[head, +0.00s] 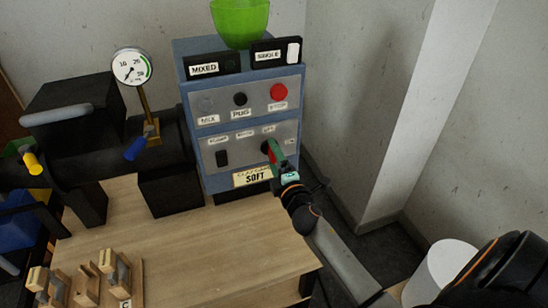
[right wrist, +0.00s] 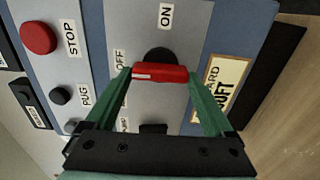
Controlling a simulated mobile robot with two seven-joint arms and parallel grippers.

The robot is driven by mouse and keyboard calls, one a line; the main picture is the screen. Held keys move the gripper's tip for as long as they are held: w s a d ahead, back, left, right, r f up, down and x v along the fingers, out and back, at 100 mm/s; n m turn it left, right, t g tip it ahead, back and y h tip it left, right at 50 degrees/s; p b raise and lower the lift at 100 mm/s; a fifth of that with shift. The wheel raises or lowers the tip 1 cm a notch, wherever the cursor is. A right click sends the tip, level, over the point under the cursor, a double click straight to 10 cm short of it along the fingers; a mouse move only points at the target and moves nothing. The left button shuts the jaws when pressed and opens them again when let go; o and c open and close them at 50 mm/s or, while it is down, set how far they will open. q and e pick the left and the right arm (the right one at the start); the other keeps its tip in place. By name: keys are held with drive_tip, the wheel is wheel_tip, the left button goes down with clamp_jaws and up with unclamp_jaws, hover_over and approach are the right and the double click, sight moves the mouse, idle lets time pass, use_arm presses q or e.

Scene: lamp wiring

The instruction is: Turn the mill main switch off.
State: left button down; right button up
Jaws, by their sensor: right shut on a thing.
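The mill main switch is a red bar handle (right wrist: 160,73) on a black round base (right wrist: 159,54), on the lower grey panel (head: 242,151) of the blue control box. My right gripper (head: 273,152) is shut on this handle, one green finger at each end in the right wrist view. The bar runs upright on the panel, and the end with the white mark points toward the OFF label (right wrist: 119,62). The ON label (right wrist: 166,16) lies to the side of the bar. In the head view my fingers mostly hide the handle. My left gripper is not in view.
A red stop button (head: 278,92) and a black pug button (head: 240,99) sit above. A black rocker (head: 222,158) is left of the switch. A gauge (head: 132,66) stands at left; the wooden table (head: 190,250) is mostly clear.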

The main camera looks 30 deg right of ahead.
drive_tip(key=o, duration=1.1)
drive_tip(key=shift+b+v, duration=0.55)
drive_tip(key=shift+v, duration=5.75)
drive_tip(key=s+a+f+m+g+y+p, duration=0.2)
drive_tip(key=s+a+f+m+p, duration=0.1)
drive_tip(key=s+a+f+m, duration=0.1)
drive_tip(key=s+a+f+m+g+y+p, duration=0.2)
drive_tip(key=s+a+f+m+g+p, duration=0.1)
drive_tip(key=s+a+f+m, duration=0.2)
drive_tip(key=s+a+f+m+g+y+p, duration=0.2)
drive_tip(key=s+a+f+m+g+p, duration=0.1)
drive_tip(key=s+a+f+m, duration=0.1)
drive_tip(key=shift+s+a+f+y+p, duration=0.1)
drive_tip(key=shift+s+a+y+p, duration=0.15)
drive_tip(key=shift+s, duration=0.2)
drive_tip(key=shift+s+a+f+y+p, duration=0.15)
drive_tip(key=shift+s+a, duration=0.15)
drive_tip(key=shift+s, duration=0.15)
